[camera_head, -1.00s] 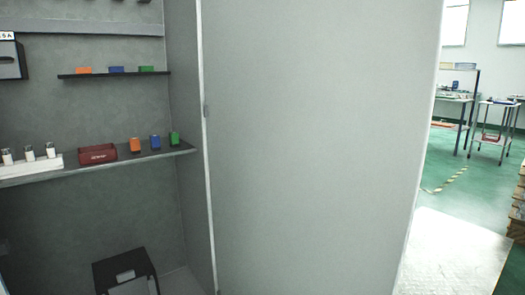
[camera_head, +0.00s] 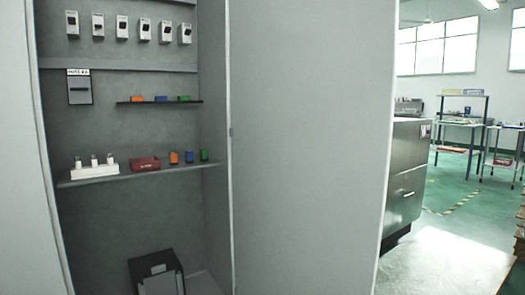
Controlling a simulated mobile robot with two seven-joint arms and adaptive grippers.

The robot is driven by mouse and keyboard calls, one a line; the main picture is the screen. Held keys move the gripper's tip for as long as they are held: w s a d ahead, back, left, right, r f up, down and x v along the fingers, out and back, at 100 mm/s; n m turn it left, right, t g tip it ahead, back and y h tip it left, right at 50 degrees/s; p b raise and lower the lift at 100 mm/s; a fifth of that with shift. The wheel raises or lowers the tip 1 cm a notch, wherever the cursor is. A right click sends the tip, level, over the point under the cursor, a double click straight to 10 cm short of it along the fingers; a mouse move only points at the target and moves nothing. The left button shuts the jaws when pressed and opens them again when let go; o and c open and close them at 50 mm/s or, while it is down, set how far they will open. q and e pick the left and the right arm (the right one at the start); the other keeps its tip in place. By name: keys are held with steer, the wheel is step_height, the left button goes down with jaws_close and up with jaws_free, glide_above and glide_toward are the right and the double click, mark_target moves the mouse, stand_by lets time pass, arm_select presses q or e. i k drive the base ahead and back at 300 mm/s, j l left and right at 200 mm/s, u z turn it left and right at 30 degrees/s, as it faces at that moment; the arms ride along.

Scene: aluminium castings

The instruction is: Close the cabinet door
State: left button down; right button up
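The cabinet (camera_head: 125,215) stands open in front of me, its grey inside and shelves in plain view. A large light-grey cabinet door (camera_head: 305,150) stands swung open on the right side of the opening, hinged at the cabinet's right edge. Its free edge is at the right, near the drawer unit. A pale panel (camera_head: 22,180) borders the opening on the left; I cannot tell whether it is a second door or the frame. Neither of my grippers shows in the head view.
Inside are a shelf (camera_head: 130,180) with small coloured blocks and a red box (camera_head: 146,163), several wall switches (camera_head: 122,27) and a black case (camera_head: 157,277) at the bottom. A dark drawer unit (camera_head: 405,180) stands beyond the door. Green floor (camera_head: 450,205) is free at the right.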

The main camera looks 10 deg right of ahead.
mark_target(313, 83)
steer(key=l+u, duration=0.1)
steer(key=u, duration=0.35)
steer(key=l+u, duration=0.1)
steer(key=u, duration=0.3)
steer(key=l+u, duration=0.1)
steer(key=u, duration=0.35)
steer(key=k+l, duration=0.1)
steer(key=l, duration=0.4)
steer(key=k+l, duration=0.1)
steer(key=l, duration=0.45)
steer(key=k+l, duration=0.1)
steer(key=l, duration=0.9)
steer(key=k+l, duration=0.15)
steer(key=l, duration=0.4)
steer(key=k+l, duration=0.1)
steer(key=l, duration=0.4)
steer(key=k+l, duration=0.1)
steer(key=l, duration=0.4)
steer(key=k+j, duration=0.3)
steer(key=i+j, duration=0.15)
steer(key=i, duration=0.15)
steer(key=i+j, duration=0.15)
steer(key=i, duration=0.2)
